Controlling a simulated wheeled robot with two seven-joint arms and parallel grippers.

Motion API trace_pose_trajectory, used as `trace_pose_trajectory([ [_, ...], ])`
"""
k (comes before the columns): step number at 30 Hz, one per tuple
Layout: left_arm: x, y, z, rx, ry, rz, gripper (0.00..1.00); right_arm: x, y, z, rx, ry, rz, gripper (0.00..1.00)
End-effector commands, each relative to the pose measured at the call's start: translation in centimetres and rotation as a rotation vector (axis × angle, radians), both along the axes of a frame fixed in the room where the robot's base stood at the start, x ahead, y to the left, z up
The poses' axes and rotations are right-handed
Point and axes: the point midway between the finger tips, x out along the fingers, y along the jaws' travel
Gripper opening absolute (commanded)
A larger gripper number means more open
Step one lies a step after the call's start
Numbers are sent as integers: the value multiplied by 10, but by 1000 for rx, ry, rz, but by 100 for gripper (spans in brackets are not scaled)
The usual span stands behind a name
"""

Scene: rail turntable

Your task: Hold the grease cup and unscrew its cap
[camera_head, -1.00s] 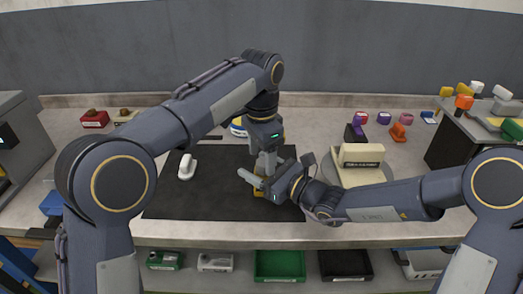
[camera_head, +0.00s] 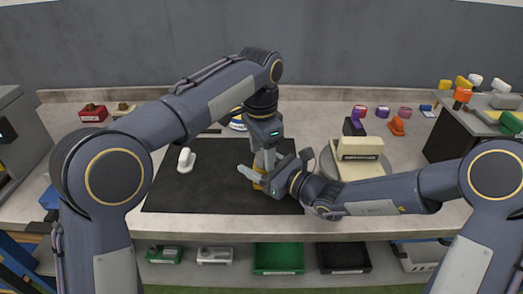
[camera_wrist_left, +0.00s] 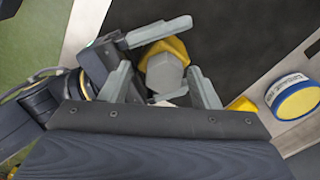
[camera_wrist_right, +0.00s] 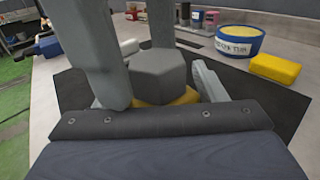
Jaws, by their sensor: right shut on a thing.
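The grease cup shows in the right wrist view as a yellow body (camera_wrist_right: 168,98) under a grey hexagonal cap (camera_wrist_right: 158,72). It stands upright over the black mat. In the left wrist view I look down on the cap (camera_wrist_left: 165,75) and part of the yellow body (camera_wrist_left: 172,48). My right gripper (camera_head: 258,178) is shut on the yellow body from the side. My left gripper (camera_head: 266,160) points down from above. Its fingers (camera_wrist_left: 165,90) stand either side of the cap with visible gaps, so it looks open. In the head view the grippers mostly hide the cup.
A black mat (camera_head: 205,190) covers the middle of the bench. A white handled piece (camera_head: 186,160) lies on its left. A blue-white tub (camera_wrist_right: 238,40) and a yellow block (camera_wrist_right: 276,68) are behind the cup. A round turntable (camera_head: 335,165) with a cream block (camera_head: 360,148) stands right.

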Motion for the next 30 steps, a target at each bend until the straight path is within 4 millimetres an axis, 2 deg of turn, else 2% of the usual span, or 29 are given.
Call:
trace_pose_trajectory([
  [1, 5, 8, -21, 35, 18, 12, 59, -1, 6, 17, 32, -34, 12, 23],
  [4, 5, 8, -21, 35, 18, 12, 72, -1, 5, 17, 32, -34, 12, 23],
  [12, 5, 8, -20, 35, 18, 12, 73, -1, 5, 17, 33, -33, 10, 23],
  [30, 3, 4, 29, 29, 18, 6, 73, 0, 3, 15, 27, -29, 7, 23],
])
